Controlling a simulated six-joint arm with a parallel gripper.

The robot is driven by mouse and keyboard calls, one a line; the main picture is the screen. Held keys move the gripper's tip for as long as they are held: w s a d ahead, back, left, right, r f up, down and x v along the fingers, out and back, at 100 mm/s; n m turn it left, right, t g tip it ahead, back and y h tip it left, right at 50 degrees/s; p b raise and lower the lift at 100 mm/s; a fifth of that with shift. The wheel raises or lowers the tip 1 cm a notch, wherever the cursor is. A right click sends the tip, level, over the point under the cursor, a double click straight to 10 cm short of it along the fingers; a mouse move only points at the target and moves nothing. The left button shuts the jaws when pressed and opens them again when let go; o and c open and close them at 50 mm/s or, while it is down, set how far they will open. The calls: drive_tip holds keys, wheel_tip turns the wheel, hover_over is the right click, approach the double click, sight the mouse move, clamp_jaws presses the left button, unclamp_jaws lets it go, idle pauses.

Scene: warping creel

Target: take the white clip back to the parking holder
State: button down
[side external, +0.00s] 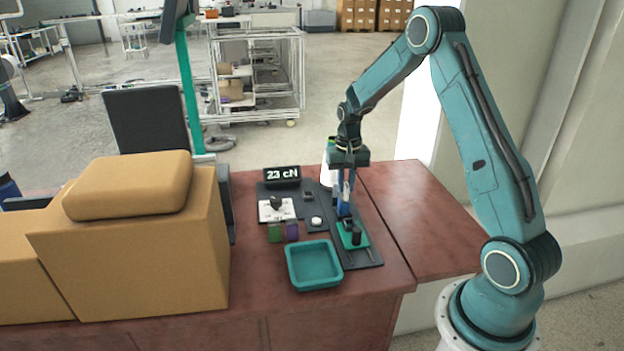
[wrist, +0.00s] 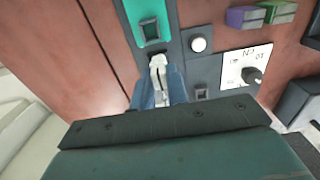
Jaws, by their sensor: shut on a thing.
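My gripper (side external: 345,195) points down over the dark panel (side external: 363,255) on the right side of the table. Its blue fingers are shut on the white clip (wrist: 158,68), which shows between the fingertips in the wrist view, where my gripper (wrist: 160,90) fills the lower middle. In the side view the clip is mostly hidden by the fingers. A green plate with a dark socket-like block (wrist: 150,30) lies just beyond the clip in the wrist view; it also shows in the side view (side external: 353,236), just below the fingers. I cannot tell whether this is the parking holder.
The table's right part is clear.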

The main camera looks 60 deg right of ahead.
drive_tip(key=w, duration=0.1)
drive_tip(key=w+d, duration=0.1)
drive_tip(key=w, duration=0.1)
drive_tip(key=w+d, duration=0.1)
drive_tip(key=shift+w, duration=0.3)
drive_tip(key=shift+d, duration=0.1)
idle(0.4)
drive_tip(key=w+d, duration=0.5)
drive_tip(key=shift+w+d, duration=0.25)
idle(0.3)
drive_tip(key=shift+w+a, duration=0.65)
drive_tip(key=shift+w, duration=0.25)
drive_tip(key=shift+w+a, duration=0.65)
drive_tip(key=shift+w, duration=0.2)
drive_tip(key=shift+w, duration=0.1)
drive_tip(key=shift+w, duration=1.3)
